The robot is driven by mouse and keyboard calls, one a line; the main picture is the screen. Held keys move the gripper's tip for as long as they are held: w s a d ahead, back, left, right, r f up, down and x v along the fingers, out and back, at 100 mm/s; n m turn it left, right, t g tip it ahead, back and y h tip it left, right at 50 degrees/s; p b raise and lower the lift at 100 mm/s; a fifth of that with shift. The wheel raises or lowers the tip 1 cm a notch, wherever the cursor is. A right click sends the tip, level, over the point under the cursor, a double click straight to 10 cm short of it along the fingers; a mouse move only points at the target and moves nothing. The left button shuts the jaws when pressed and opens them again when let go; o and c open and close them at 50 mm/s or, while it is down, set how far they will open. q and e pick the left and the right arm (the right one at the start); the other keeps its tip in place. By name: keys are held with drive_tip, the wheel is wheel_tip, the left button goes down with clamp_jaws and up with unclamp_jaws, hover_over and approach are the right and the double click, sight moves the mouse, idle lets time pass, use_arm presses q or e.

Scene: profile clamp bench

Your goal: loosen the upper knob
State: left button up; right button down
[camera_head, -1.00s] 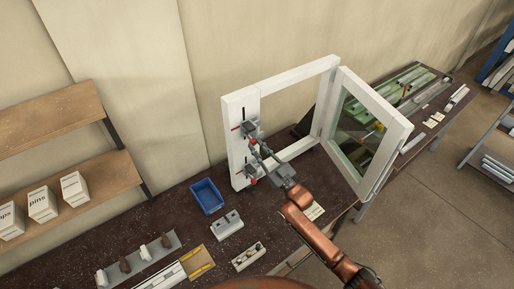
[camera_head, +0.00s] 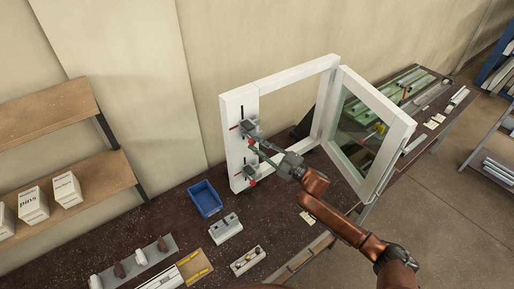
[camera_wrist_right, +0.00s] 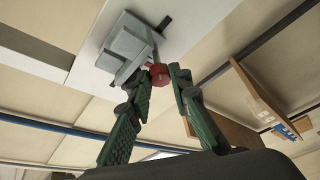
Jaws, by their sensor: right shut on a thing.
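The upper clamp (camera_head: 249,128) is a grey block on the left post of the white frame (camera_head: 240,108). A lower clamp (camera_head: 252,167) with its own red knob (camera_head: 252,183) sits below it. My right gripper (camera_head: 257,149) reaches in from the right at the upper clamp. In the right wrist view, the red upper knob (camera_wrist_right: 159,73) sits between the fingertips of the right gripper (camera_wrist_right: 157,78), below the grey clamp body (camera_wrist_right: 127,45). The gripper is shut on this knob. In the head view the fingers partly hide the knob. My left gripper is not in view.
A glazed sash (camera_head: 370,130) stands open at the right of the frame, near my right arm. A blue bin (camera_head: 206,197) and grey blocks (camera_head: 226,228) sit on the dark bench. A wooden shelf (camera_head: 70,185) with white boxes is at the left.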

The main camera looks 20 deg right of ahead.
drive_tip(key=n+g, duration=0.1)
drive_tip(key=n, duration=0.3)
drive_tip(key=shift+d+r, duration=0.1)
drive_tip(key=shift+r, duration=0.05)
drive_tip(key=n, duration=0.1)
drive_tip(key=n+g+p, duration=0.1)
drive_tip(key=shift+r+n+h+p, duration=0.2)
drive_tip(key=shift+n+h+p, duration=0.1)
drive_tip(key=shift+n+h, duration=0.1)
drive_tip(key=n+g+h+p, duration=0.1)
drive_tip(key=n+p, duration=0.1)
drive_tip(key=shift+r+n, duration=0.2)
drive_tip(key=shift+n, duration=0.2)
drive_tip(key=shift+n+h+p, duration=0.6)
drive_tip(key=shift+n+p, duration=0.4)
drive_tip(key=shift+p, duration=0.2)
drive_tip(key=shift+f, duration=0.1)
drive_tip(key=c, duration=1.8)
unclamp_jaws()
drive_tip(key=shift+o, duration=0.2)
drive_tip(key=shift+s, duration=0.1)
